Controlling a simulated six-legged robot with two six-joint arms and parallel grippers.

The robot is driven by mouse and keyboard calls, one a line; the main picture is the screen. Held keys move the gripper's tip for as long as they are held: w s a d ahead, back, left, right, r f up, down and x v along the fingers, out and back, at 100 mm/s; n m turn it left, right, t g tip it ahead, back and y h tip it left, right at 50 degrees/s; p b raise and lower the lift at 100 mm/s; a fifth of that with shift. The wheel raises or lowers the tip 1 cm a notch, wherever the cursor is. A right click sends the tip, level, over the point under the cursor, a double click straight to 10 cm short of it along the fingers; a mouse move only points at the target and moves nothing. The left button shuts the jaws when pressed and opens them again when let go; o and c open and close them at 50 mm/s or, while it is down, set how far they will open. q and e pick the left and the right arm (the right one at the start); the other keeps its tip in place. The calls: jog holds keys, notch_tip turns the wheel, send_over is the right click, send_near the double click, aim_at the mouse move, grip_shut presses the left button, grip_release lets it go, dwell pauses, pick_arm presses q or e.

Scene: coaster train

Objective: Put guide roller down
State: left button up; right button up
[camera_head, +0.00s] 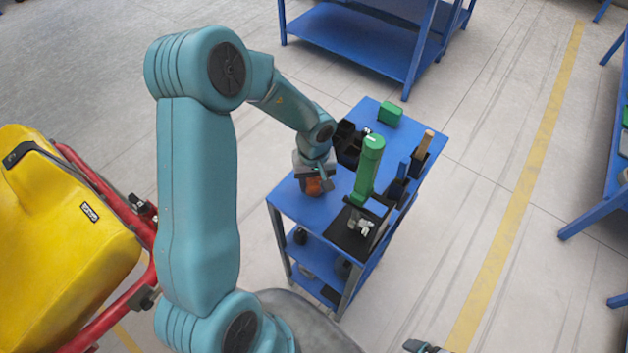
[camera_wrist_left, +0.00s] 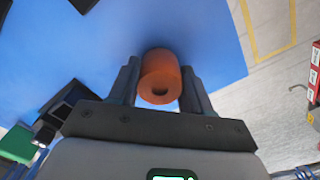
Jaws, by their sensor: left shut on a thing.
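The guide roller (camera_wrist_left: 160,78) is an orange cylinder with a hole in its end. My left gripper (camera_head: 316,180) is shut on it, with one finger on each side in the left wrist view (camera_wrist_left: 162,88). In the head view the orange roller (camera_head: 314,186) shows below the jaws, partly hidden by them. It is over the near left part of the blue cart top (camera_head: 290,200). I cannot tell whether the roller touches the surface.
A green cylinder (camera_head: 368,165) stands upright by a dark tray (camera_head: 350,240) on the cart, right of my gripper. Black bins (camera_head: 348,143) and a green box (camera_head: 390,112) are farther back. The yellow train seat (camera_head: 70,230) with red rails is at left. Bare blue surface lies around the roller.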

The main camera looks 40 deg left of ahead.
pick_arm(q)
jog(key=o, duration=1.2)
jog(key=shift+f, duration=0.1)
